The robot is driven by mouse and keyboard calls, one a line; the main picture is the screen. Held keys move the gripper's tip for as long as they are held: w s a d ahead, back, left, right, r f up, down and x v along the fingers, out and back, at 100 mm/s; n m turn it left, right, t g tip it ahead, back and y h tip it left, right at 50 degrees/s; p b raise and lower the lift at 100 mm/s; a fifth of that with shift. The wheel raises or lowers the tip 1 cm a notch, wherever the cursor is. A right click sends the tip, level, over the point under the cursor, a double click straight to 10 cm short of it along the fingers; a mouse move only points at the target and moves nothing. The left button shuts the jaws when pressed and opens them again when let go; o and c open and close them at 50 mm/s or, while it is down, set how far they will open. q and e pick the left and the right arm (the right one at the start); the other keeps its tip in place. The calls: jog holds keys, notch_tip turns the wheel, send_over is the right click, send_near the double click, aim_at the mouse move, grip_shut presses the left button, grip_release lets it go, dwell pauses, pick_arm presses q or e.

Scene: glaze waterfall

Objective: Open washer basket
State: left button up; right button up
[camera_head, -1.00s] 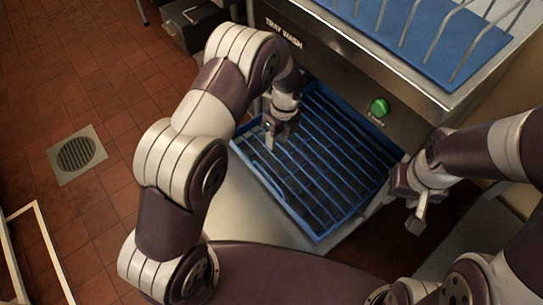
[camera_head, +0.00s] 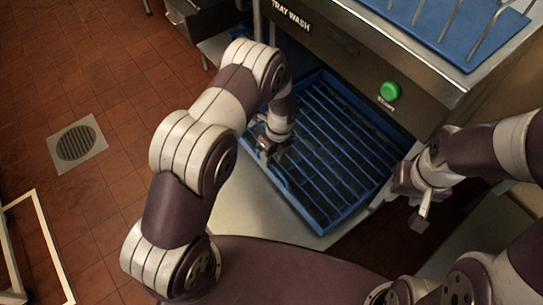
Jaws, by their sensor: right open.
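The blue washer basket (camera_head: 357,203), a wire-grid tray with a blue rim, lies below the front of the tray-wash machine (camera_head: 350,50) and sticks out from under it. Its far end is hidden under the machine. My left gripper (camera_head: 264,158) points down at the basket's left edge, near the rim. Its fingers are small and dark, so I cannot tell whether they touch the rim or how far apart they are. My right gripper (camera_head: 422,218) is open and empty, to the right of the basket and apart from it.
A green start button (camera_head: 390,91) sits on the machine's front. A blue rack (camera_head: 440,35) with metal prongs is on top. A pale metal surface (camera_head: 245,205) lies beside the basket. A floor drain (camera_head: 77,144) is at left, with open tiled floor around it.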

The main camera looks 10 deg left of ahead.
pick_arm(q)
grip_shut()
jog(key=s+a+p, duration=0.5)
jog(key=s, duration=0.2)
jog(key=shift+a, duration=0.3)
grip_release()
notch_tip(320, 180, up, 12)
jog(key=w+d+p, duration=0.1)
jog(key=w+p, duration=0.1)
jog(key=p, duration=0.2)
jog(key=shift+d+r, duration=0.25)
jog(key=shift+d, duration=0.05)
